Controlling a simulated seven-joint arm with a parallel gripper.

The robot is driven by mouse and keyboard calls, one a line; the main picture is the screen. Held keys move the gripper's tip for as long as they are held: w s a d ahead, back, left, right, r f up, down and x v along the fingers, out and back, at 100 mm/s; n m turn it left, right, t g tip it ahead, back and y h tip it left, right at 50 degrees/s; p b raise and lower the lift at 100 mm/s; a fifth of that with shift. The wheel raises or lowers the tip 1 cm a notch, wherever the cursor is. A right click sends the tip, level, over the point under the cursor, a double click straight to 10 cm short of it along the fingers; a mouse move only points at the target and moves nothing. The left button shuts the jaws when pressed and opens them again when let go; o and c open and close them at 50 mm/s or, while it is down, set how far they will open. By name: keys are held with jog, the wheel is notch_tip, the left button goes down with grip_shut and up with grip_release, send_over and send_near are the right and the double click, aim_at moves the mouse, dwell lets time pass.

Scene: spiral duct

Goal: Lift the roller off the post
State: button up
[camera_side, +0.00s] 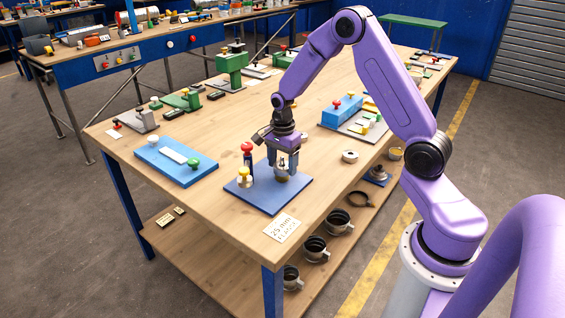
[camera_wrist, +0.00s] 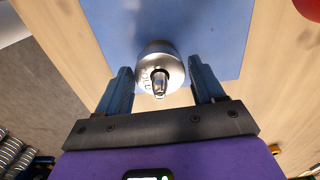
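The roller (camera_wrist: 152,54) is a silvery metal ring seen from above in the wrist view, with the tip of the post (camera_wrist: 160,85) showing through its middle. It sits around the post over a blue plate (camera_wrist: 212,30). My gripper (camera_wrist: 159,70) is open, with one blue-grey finger on each side of the roller and a small gap seeming to show at both. In the side view my gripper (camera_side: 283,165) points down over the blue plate (camera_side: 268,197), and the roller there is mostly hidden behind the fingers.
A yellow-topped knob (camera_side: 244,175) and a red-topped post (camera_side: 247,150) stand close left of my gripper. A blue fixture with a green knob (camera_side: 193,163) lies further left. A loose metal ring (camera_side: 350,156) and a blue block (camera_side: 342,109) are to the right. A label card (camera_side: 282,227) lies in front.

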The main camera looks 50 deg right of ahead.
jog(key=c, duration=0.8)
jog(key=shift+o, duration=1.4)
jog(key=shift+r, duration=3.75)
